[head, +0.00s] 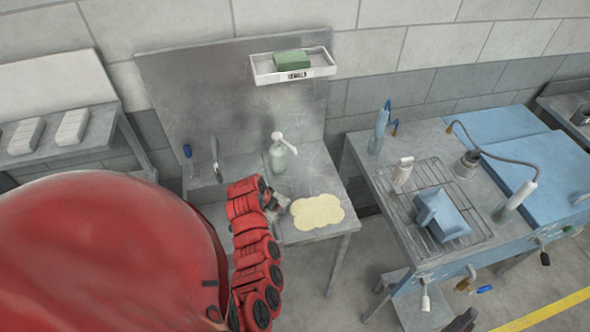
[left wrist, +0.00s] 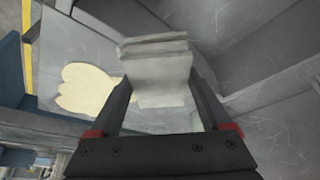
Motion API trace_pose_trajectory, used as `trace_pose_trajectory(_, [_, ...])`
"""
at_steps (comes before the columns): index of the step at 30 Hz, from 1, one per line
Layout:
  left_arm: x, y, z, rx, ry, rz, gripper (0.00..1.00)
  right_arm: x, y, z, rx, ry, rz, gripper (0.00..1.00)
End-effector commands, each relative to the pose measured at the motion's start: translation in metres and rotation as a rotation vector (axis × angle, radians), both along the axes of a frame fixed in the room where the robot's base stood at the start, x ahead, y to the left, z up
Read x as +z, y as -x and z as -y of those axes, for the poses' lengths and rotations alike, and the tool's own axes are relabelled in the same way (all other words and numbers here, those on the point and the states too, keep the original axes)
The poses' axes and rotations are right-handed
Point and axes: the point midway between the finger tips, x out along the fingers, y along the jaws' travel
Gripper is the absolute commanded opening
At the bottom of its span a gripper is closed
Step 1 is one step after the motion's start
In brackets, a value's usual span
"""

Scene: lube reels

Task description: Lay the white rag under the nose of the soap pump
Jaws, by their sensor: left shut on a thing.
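The soap pump (head: 279,158) is a pale green bottle with a white head, upright on the steel counter beside the sink. Its nose points to the right and front. My left gripper (head: 272,204) is over the counter in front of the pump, apart from it. In the left wrist view the gripper (left wrist: 160,80) is shut on the folded white rag (left wrist: 155,52), held between its two fingers. In the head view the rag is mostly hidden by the gripper. The pump cannot be made out in the left wrist view. My right gripper is not in view.
A flat pale yellow patch (head: 318,212) lies on the counter right of my gripper; it also shows in the left wrist view (left wrist: 88,90). A tap (head: 216,158) stands left of the pump. A wall tray (head: 293,66) holds green soap. A bench (head: 415,255) with a wire rack stands right.

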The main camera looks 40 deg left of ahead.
Motion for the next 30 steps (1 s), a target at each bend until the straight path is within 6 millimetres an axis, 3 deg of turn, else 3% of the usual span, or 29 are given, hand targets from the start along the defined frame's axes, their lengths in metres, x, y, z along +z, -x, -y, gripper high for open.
trace_pose_trajectory(10, [0.001,-0.066,-0.006,-0.005,-0.002,0.0,0.37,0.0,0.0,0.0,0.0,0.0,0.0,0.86])
trace_pose_trajectory(12, [-0.007,-0.081,-0.007,-0.004,0.0,-0.001,0.37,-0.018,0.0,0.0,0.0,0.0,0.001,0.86])
trace_pose_trajectory(18, [-0.005,-0.112,-0.01,-0.001,-0.002,0.004,0.37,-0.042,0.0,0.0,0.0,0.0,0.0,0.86])
trace_pose_trajectory(25, [-0.003,-0.123,-0.011,-0.001,-0.001,0.0,0.37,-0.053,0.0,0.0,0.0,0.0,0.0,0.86])
trace_pose_trajectory(30, [-0.008,-0.143,-0.014,-0.003,-0.005,0.003,0.37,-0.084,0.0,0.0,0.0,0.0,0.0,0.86])
